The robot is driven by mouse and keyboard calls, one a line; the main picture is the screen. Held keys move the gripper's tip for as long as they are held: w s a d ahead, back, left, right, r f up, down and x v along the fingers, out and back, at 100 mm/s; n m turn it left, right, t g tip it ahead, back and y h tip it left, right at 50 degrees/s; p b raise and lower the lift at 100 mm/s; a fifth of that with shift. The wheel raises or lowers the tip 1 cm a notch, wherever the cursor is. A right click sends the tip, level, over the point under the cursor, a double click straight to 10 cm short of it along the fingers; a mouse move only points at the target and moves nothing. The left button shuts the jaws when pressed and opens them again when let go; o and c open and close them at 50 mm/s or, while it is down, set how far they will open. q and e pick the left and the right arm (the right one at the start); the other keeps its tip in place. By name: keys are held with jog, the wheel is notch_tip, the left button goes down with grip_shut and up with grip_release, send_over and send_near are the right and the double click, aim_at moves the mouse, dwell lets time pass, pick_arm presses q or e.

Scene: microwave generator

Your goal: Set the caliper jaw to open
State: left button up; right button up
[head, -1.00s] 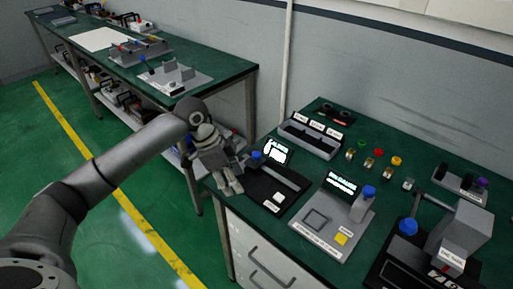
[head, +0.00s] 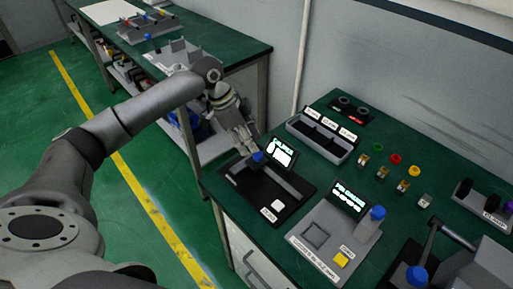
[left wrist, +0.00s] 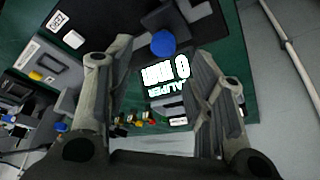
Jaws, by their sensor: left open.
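The caliper station (head: 248,190) is a black base with a lit display (head: 282,152), a blue knob (head: 258,157) and a white button (head: 278,205), at the left end of the green bench. My left gripper (head: 246,143) is open just behind and left of the blue knob. In the left wrist view, the blue knob (left wrist: 163,43) shows between the two spread fingers (left wrist: 163,58), and the display (left wrist: 165,78) lies below it. I cannot tell whether a finger touches the knob. My right gripper is not in view.
To the right stands a grey station (head: 335,232) with its own display, a blue knob and a yellow button. A divided grey tray (head: 322,138) stands behind. Several small coloured-top parts stand at the back right. A second bench (head: 225,62) is behind my left arm.

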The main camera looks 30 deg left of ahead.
aim_at(258, 153)
pick_arm(q)
jog(key=x, duration=0.3)
jog(key=shift+w+d+f, duration=0.1)
jog(key=shift+w+f, duration=0.1)
jog(key=x, duration=0.2)
jog(key=shift+f+p, duration=0.3)
jog(key=shift+p, duration=0.05)
jog(key=shift+w, duration=0.1)
jog(key=shift+c, duration=1.7)
jog(key=c, duration=0.5)
grip_shut()
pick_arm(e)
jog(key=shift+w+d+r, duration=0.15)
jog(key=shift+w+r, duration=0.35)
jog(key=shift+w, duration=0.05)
